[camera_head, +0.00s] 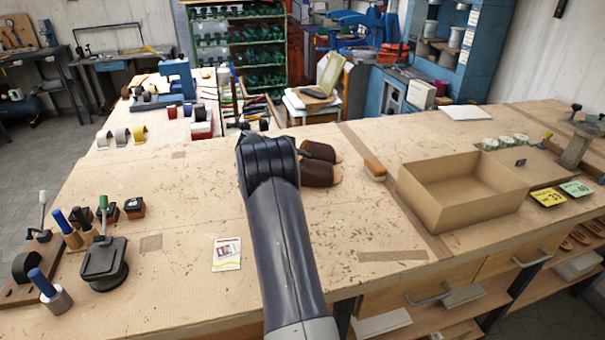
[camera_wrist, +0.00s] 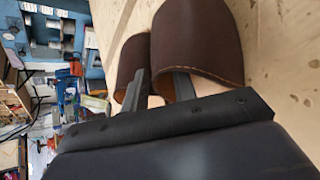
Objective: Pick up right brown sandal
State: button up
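A pair of dark brown sandals lies on the workbench, just right of my wrist in the head view. The nearer sandal (camera_head: 322,174) and the farther sandal (camera_head: 319,151) sit close together, partly hidden by my arm. In the wrist view, a larger-looking sandal (camera_wrist: 205,40) with a stitched tan edge is at the upper right, and a smaller-looking one (camera_wrist: 131,62) is left of it. My gripper (camera_wrist: 158,80) is open, its two grey fingers apart at the open sides of the straps. Contact cannot be told.
A wooden-backed brush (camera_head: 374,167) lies right of the sandals, and an open cardboard box (camera_head: 440,215) stands beyond it. A small card (camera_head: 226,254) lies left of my arm. Stamps and tools crowd the bench's left end. Bare bench (camera_head: 370,225) lies in front of the sandals.

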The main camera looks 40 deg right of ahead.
jog(key=shift+x, duration=1)
jog(key=shift+a+r, duration=0.1)
grip_shut()
jog(key=shift+r, duration=0.1)
